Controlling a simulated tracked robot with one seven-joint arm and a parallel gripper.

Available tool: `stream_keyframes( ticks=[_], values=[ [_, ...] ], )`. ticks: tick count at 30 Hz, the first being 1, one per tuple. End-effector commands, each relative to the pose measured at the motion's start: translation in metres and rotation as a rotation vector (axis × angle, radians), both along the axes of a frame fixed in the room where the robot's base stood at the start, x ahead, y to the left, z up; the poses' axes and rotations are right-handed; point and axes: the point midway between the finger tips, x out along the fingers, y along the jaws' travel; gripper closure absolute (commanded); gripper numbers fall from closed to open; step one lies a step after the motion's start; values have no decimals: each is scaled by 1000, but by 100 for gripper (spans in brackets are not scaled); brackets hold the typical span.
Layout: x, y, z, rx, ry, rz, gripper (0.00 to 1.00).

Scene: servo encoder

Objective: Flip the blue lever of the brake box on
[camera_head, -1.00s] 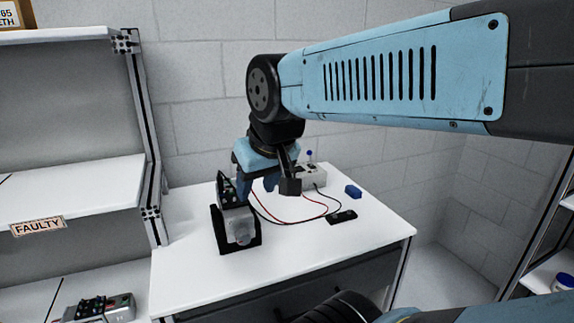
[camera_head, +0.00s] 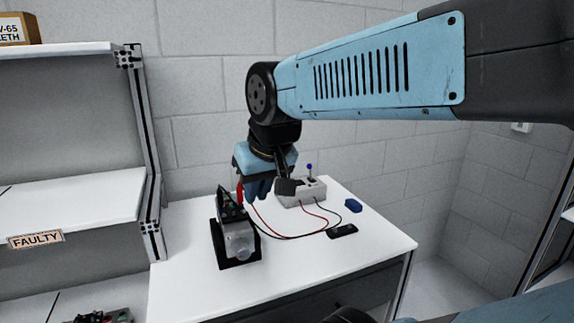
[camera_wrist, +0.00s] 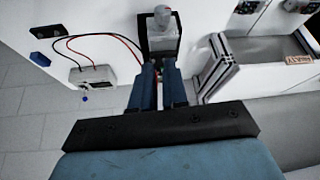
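The brake box (camera_head: 302,193) is a light grey box at the back of the white table. Its blue-tipped lever (camera_head: 309,168) stands upright on top. In the wrist view, the brake box (camera_wrist: 92,76) is at the left, with the blue lever tip (camera_wrist: 84,99) at its lower edge. My gripper (camera_head: 258,190) is above the table, left of the brake box and apart from it, beside the black-framed servo unit (camera_head: 239,240). In the wrist view, the blue fingers of my gripper (camera_wrist: 159,72) are parallel with a narrow gap; I see nothing clearly held.
A red upright piece (camera_head: 240,193) stands at the servo unit near my fingers. Red and black wires (camera_head: 290,236) cross the table. A black device (camera_head: 342,231) and a blue block (camera_head: 353,205) lie at the right. Shelving marked FAULTY (camera_head: 35,239) is at the left.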

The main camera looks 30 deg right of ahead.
Motion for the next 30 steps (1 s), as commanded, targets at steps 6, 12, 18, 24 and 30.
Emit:
stream_keyframes(
  ticks=[6,12,18,24,30],
  values=[
    [34,-19,10,27,39,-71,100],
    [66,-37,16,45,73,-142,100],
    [99,-57,18,54,105,-216,100],
    [131,-77,17,54,138,-292,100],
    [162,-99,12,43,169,-373,100]
  ],
)
